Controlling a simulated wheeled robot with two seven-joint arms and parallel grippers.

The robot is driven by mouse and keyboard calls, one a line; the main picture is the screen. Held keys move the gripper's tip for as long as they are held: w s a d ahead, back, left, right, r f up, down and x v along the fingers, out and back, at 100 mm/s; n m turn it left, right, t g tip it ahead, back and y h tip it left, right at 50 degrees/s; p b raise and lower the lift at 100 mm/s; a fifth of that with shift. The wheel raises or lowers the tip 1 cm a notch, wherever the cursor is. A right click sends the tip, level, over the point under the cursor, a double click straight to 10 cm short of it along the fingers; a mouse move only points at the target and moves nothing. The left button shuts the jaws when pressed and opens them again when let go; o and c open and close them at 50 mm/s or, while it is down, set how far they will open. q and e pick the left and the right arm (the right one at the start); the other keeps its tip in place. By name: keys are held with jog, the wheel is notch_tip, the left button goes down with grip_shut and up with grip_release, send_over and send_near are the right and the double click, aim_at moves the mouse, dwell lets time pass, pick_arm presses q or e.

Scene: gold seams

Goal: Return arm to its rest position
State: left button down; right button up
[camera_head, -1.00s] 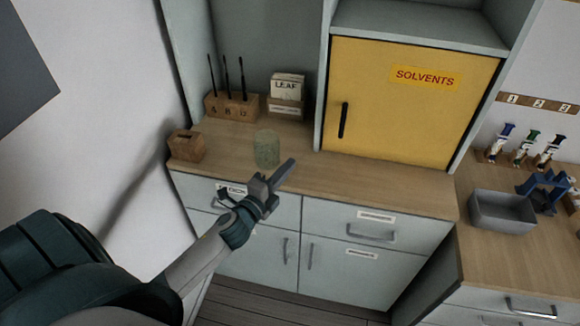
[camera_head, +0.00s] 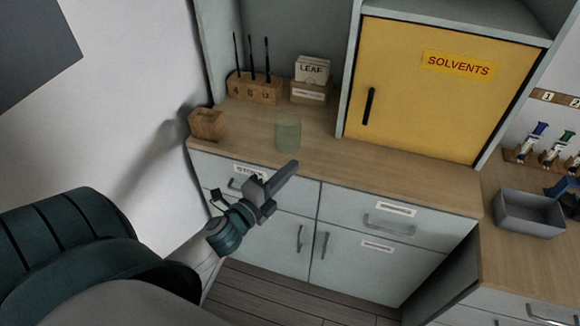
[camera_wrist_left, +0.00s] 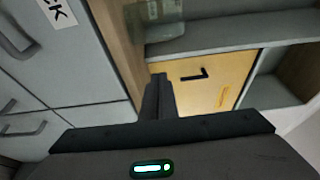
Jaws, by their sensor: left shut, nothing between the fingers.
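My left gripper (camera_head: 285,176) is shut and empty in the head view. It hangs in front of the upper drawers of the grey cabinet (camera_head: 345,200), near the front edge of the worktop. My left arm reaches in from the lower left. In the left wrist view the shut fingers (camera_wrist_left: 158,88) point toward the yellow cabinet door (camera_wrist_left: 205,85). My right gripper is not in view.
A greenish glass (camera_head: 288,132) stands on the worktop (camera_head: 345,158) just behind my gripper. A small wooden block (camera_head: 206,124), a wooden tool rack (camera_head: 255,88) and a LEAF card box (camera_head: 311,80) stand behind. A grey tray (camera_head: 530,213) sits at the right.

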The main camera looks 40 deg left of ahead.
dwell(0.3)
pick_arm(q)
jog(key=s+f+n+g, duration=0.3)
jog(key=f, duration=1)
jog(key=s+f+n+g+y, duration=0.15)
jog(key=s+f, duration=0.25)
jog(key=f, duration=0.9)
jog(key=s+f+n+g, duration=0.3)
jog(key=f+n+g, duration=0.1)
jog(key=f, duration=0.9)
jog(key=s+d+f+n+g+b, duration=0.1)
jog(key=s+d+f+n+g, duration=0.25)
jog(key=s+f, duration=1.1)
jog(key=s+d+f+n+g, duration=0.1)
jog(key=s+f, duration=0.2)
jog(key=s, duration=0.3)
jog(key=s+d+f+n+g, duration=0.1)
jog(key=s+d+f+g, duration=0.1)
jog(key=s, duration=0.5)
jog(key=s+d+f+n+g+h, duration=0.1)
jog(key=s+d+f+g, duration=0.1)
jog(key=s+f, duration=0.2)
jog(key=s, duration=0.3)
jog(key=shift+d+f+n, duration=0.15)
jog(key=shift+f+n, duration=0.2)
jog(key=shift+n, duration=0.05)
